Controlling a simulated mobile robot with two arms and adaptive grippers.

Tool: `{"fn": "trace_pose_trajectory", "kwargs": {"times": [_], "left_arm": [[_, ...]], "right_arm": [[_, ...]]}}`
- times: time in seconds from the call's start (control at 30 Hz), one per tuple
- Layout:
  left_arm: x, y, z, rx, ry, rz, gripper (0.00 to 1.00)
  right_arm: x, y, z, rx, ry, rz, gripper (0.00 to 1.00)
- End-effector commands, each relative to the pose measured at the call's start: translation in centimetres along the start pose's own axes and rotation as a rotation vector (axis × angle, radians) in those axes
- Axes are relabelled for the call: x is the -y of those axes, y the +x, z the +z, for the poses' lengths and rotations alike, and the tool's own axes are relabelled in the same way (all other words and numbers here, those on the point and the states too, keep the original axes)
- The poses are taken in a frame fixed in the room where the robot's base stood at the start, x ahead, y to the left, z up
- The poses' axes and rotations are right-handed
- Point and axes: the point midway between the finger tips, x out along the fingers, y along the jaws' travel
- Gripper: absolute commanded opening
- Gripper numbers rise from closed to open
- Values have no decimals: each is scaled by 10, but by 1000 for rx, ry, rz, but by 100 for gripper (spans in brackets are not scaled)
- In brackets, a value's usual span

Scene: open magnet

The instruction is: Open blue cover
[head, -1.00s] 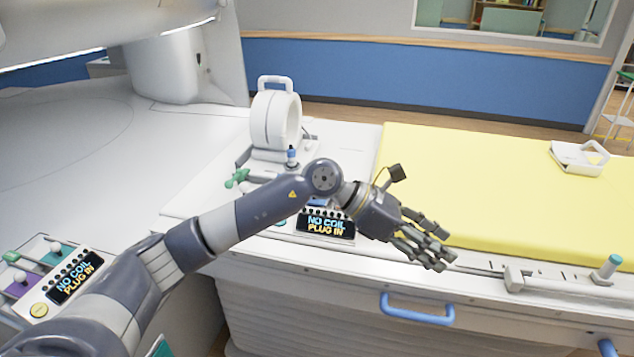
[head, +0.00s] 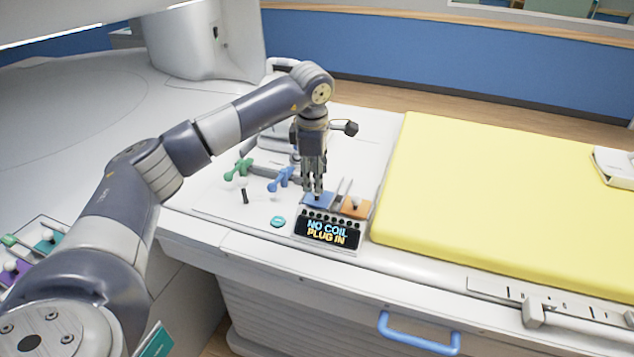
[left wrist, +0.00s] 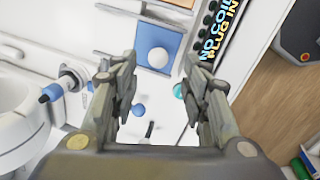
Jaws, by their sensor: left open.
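The blue cover (head: 322,203) is a small flat square panel on the white table end, just behind the "NO COIL PLUG IN" display (head: 328,231). In the left wrist view the blue cover (left wrist: 144,42) carries a round white knob (left wrist: 158,57). My left gripper (head: 313,190) points down over the cover and hides part of it and its knob in the head view. In the left wrist view my left gripper (left wrist: 163,80) is open, its fingers apart, with the knob showing between and beyond the tips. I cannot tell the exact height gap. My right gripper is not in view.
An orange cover (head: 355,208) lies right of the blue one, with thin upright grey pieces between them. Blue (head: 282,180) and green (head: 238,169) plugs stand to the left. A yellow mattress (head: 500,200) fills the right; a blue handle (head: 418,335) is in front.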

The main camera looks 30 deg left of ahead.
Motion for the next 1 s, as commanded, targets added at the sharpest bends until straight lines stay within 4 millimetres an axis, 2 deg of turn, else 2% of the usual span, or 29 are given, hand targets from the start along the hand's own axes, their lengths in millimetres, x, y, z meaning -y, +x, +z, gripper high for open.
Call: {"fn": "trace_pose_trajectory", "kwargs": {"times": [0.13,0.3,0.4,0.63,0.67,0.83,1.0], "left_arm": [[0,25,0,0,0,-3,42],[0,42,1,2,0,-1,42],[0,46,1,2,1,0,42],[0,47,1,3,1,0,42],[0,46,1,3,1,0,40],[0,46,1,3,1,0,2],[0,46,1,3,0,0,0]], "right_arm": [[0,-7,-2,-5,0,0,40],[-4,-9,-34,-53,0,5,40],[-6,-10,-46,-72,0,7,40],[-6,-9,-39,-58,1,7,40],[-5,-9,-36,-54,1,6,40],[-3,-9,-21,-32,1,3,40],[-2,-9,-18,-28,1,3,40]]}}
